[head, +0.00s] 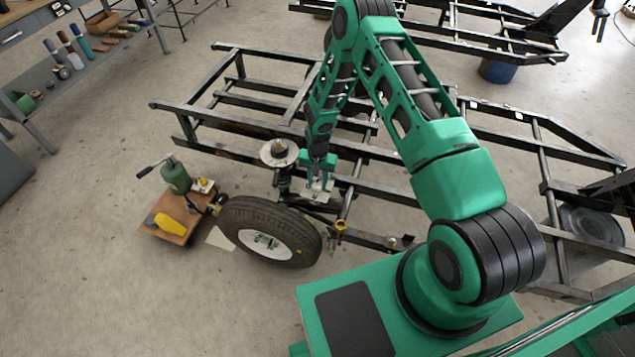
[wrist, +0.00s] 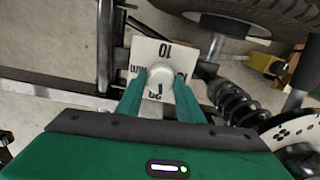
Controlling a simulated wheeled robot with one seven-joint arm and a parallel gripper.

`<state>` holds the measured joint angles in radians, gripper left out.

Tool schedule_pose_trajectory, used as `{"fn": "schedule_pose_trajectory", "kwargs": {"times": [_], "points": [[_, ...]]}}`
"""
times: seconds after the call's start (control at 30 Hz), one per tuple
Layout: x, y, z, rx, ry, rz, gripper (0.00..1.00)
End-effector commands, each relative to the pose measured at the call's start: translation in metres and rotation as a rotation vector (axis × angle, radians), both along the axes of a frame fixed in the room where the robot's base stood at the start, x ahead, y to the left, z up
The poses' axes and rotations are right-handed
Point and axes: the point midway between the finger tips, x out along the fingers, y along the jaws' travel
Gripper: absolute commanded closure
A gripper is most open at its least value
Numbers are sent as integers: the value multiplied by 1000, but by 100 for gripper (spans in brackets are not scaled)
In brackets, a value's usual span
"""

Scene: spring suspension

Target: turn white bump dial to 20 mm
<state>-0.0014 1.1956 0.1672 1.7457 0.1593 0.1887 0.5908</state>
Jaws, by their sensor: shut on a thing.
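The white bump dial (wrist: 160,75) is a pale round knob on a white square plate (wrist: 146,48). My gripper (wrist: 160,98) is shut on the dial, one green finger at each side. In the head view my gripper (head: 318,178) reaches down to the plate (head: 318,194) beside the frame; the knob is hidden there.
A tyred wheel (head: 270,231) stands just in front of the plate. A coil spring (wrist: 238,104) and a white round disc (head: 279,152) are beside my gripper. Black frame rails (head: 240,100) run behind. Open floor lies front left.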

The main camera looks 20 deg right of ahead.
Motion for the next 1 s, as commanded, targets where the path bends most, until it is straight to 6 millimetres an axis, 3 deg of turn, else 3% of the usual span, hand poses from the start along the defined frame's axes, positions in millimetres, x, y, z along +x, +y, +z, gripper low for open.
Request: {"fn": "schedule_pose_trajectory", "kwargs": {"times": [0.4, 1.0], "points": [[-4, 0, -1, -2, 8, -231, 89], [-4, 0, -1, -1, 9, -280, 89]]}}
